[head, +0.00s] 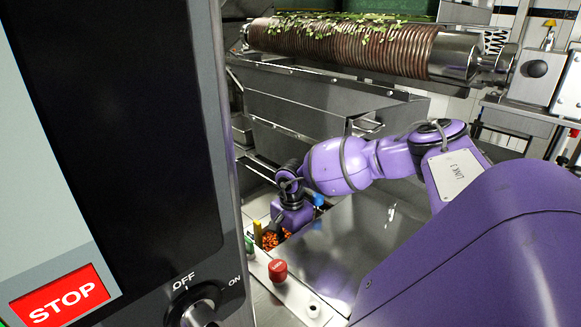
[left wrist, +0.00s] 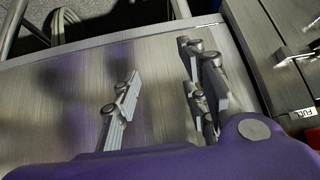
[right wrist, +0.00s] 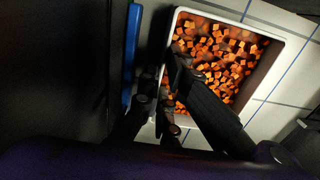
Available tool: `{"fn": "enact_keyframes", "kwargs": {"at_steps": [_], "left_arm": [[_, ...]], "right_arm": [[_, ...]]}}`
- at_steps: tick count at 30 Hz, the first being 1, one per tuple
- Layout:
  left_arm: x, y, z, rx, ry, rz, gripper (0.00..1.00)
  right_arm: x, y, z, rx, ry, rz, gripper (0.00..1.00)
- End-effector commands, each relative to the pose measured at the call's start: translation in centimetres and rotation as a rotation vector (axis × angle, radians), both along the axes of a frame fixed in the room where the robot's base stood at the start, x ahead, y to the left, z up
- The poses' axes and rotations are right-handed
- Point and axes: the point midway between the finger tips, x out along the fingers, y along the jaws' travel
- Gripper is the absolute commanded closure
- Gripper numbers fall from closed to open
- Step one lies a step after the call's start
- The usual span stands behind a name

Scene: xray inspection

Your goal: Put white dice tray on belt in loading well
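The white tray (right wrist: 289,62) full of orange dice shows in the right wrist view, seen from above. In the head view only its orange dice (head: 272,238) show, low beside the metal panel, with the rest hidden. My right gripper (right wrist: 166,75) is at the tray's left wall, one dark finger reaching over the dice and the other at the wall's outer side. Shadow hides whether the fingers grip the wall. In the head view my right gripper (head: 290,222) is down at the tray. My left gripper (left wrist: 160,95) is open and empty over a brushed metal surface.
A control panel (head: 120,130) with a STOP sign and an OFF/ON knob fills the head view's left. A red button (head: 277,270) stands near the tray. A blue bar (right wrist: 130,52) lies left of the tray. A ribbed roller (head: 345,45) spans the back.

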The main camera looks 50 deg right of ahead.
Motion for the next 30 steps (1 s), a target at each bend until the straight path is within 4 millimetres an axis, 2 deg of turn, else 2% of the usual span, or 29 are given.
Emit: {"fn": "enact_keyframes", "kwargs": {"at_steps": [12, 17, 26, 30], "left_arm": [[-0.2, 0.0, -0.3, 0.0, 0.004, 0.0, 0.6], [-0.1, 0.0, -0.2, 0.0, 0.003, 0.0, 0.6], [-0.1, 0.0, -0.2, 0.0, 0.002, 0.0, 0.6], [0.1, 0.0, 0.1, 0.0, -0.002, 0.0, 0.6]], "right_arm": [[0.0, 0.0, -0.9, 0.0, -0.001, -0.001, 1.0], [0.0, 0.0, -0.8, 0.0, -0.001, -0.001, 0.78], [0.0, 0.0, -0.8, 0.0, -0.001, -0.001, 0.77], [0.1, -0.1, 0.2, -0.001, -0.003, 0.0, 0.77]]}}
